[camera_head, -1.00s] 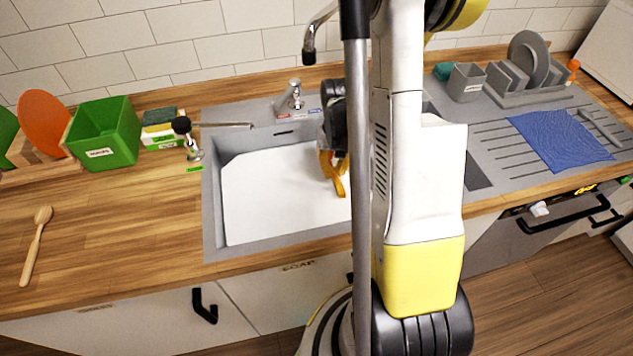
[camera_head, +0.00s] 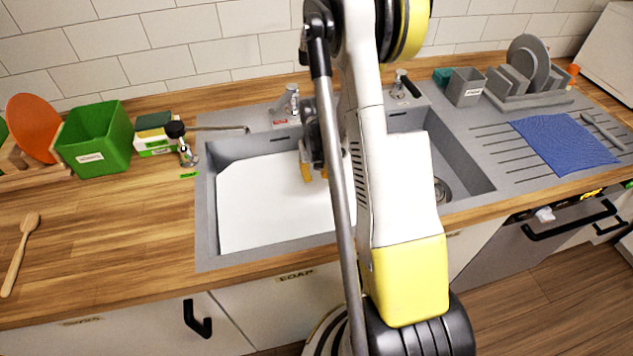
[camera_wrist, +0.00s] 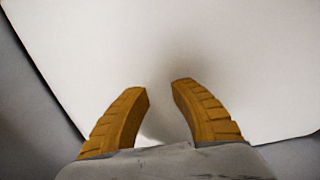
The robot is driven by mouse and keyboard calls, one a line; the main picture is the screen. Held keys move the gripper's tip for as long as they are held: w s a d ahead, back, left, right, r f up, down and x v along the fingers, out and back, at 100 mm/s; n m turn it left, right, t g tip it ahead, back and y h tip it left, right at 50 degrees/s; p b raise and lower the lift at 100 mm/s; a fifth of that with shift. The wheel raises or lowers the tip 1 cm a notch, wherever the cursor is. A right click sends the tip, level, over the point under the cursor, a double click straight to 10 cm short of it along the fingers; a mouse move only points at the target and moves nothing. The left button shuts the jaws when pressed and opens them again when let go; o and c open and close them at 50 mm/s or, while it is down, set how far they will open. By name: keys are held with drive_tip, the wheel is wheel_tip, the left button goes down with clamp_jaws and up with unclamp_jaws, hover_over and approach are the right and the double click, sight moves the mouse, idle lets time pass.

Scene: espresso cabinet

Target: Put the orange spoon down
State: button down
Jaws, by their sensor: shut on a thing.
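My gripper (camera_head: 315,172) is over the white bottom (camera_head: 260,205) of the left sink basin, partly hidden by my arm. The wrist view shows its two yellow-orange fingers (camera_wrist: 158,88) with a gap between their tips, above that white surface. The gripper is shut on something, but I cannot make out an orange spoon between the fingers. A small pale patch shows low between them. A tan wooden spoon (camera_head: 20,255) lies on the counter at the far left, well away from the gripper.
A green bin (camera_head: 95,140), an orange plate (camera_head: 33,128) in a rack, sponges (camera_head: 155,135) and a soap dispenser (camera_head: 183,145) stand left of the sink. A blue cloth (camera_head: 563,142) and grey dish rack (camera_head: 530,92) are right. The wooden counter's left part is mostly clear.

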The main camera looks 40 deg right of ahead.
sight(316, 182)
drive_tip(key=shift+f, duration=0.2)
drive_tip(key=c, duration=1.5)
unclamp_jaws()
drive_tip(key=shift+c, duration=0.2)
drive_tip(key=shift+r, duration=0.1)
drive_tip(key=shift+r+p, duration=1.5)
drive_tip(key=shift+r, duration=2.4)
